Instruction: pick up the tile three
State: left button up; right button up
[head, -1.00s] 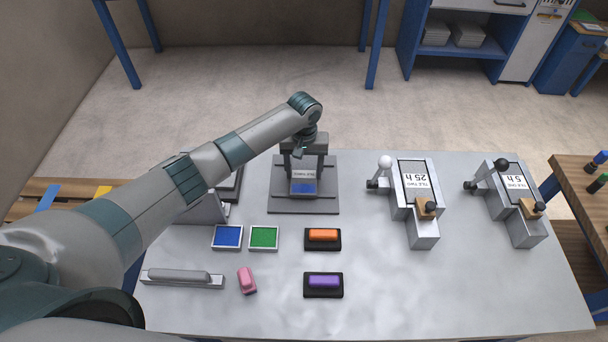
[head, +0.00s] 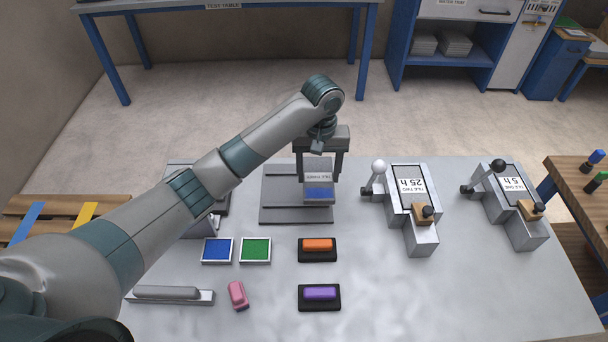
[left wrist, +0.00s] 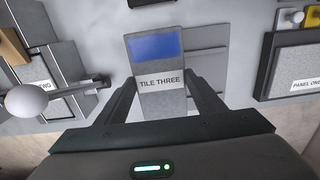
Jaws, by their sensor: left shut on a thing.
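Tile three (head: 318,192) is a grey slab with a blue patch and a white label. My left gripper (head: 320,158) is shut on it from the far side and holds it over the right part of a dark grey plate (head: 282,214). In the left wrist view, tile three (left wrist: 153,48), labelled "TILE THREE", sits between the two fingers of the left gripper (left wrist: 162,88). The plate shows beside and beyond it (left wrist: 205,62). The tile looks raised, but the gap is hard to judge. My right gripper is not in view.
To the right stand two lever fixtures with tile two (head: 407,187) and tile one (head: 512,183). In front lie blue (head: 217,250) and green (head: 255,250) pads, orange (head: 318,244) and purple (head: 320,292) blocks, and a pink block (head: 238,295). A test table (head: 270,5) stands behind.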

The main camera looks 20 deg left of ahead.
aim_at(330, 184)
pick_arm(q)
jog(key=shift+s+d+r, duration=0.25)
jog(key=shift+d+r, duration=0.15)
jog(key=shift+d, duration=0.2)
jog(key=shift+s+d+r, duration=0.3)
jog(key=shift+d+r, duration=0.15)
jog(key=shift+d, duration=0.1)
jog(key=shift+s+d+r, duration=0.25)
jog(key=shift+d+r, duration=0.15)
jog(key=shift+d, duration=0.2)
